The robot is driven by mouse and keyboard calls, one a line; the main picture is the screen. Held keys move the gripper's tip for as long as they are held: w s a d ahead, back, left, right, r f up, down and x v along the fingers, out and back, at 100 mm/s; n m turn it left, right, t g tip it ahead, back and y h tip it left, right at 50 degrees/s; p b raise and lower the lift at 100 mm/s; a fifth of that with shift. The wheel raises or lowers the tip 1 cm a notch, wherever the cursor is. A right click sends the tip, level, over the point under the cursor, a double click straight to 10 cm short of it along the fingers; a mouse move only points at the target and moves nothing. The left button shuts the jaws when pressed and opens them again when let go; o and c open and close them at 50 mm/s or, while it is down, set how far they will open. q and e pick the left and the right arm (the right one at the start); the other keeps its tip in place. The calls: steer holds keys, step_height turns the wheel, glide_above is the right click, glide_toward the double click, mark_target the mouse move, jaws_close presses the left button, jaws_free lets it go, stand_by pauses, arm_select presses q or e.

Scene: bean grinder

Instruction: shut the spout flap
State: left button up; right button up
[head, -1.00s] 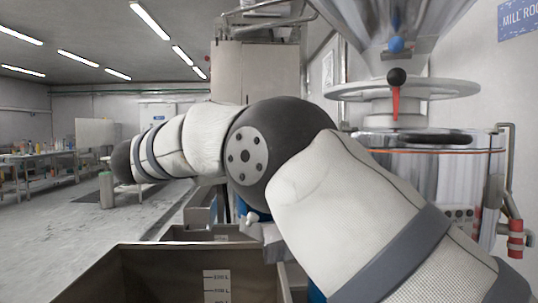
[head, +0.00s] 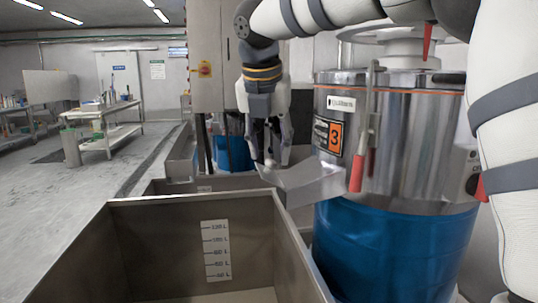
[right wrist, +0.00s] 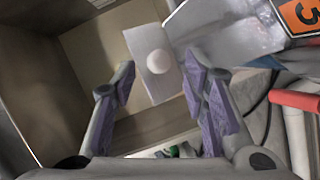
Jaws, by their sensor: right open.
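The grinder is a shiny steel drum (head: 410,120) with a blue lower part. Its steel spout (head: 312,187) juts left over a metal bin (head: 150,235). The spout also shows at the top right of the right wrist view (right wrist: 232,28). At its mouth is the flap, a pale plate (right wrist: 148,80) with a round white knob (right wrist: 158,62). I cannot tell how far the flap stands from the mouth. My right gripper (head: 270,157) points down at the spout's end. It is open, its fingers on either side of the knob in the right wrist view. Contact is unclear. My left gripper is out of view.
A red-handled lever (head: 357,172) hangs on the drum's front, right of the spout. A tall cabinet (head: 208,60) stands behind my gripper. Another blue container (head: 233,153) is behind the bin. Floor on the left is free, with benches (head: 110,125) farther back.

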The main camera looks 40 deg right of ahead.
steer(key=shift+x, duration=1.1)
jaws_close()
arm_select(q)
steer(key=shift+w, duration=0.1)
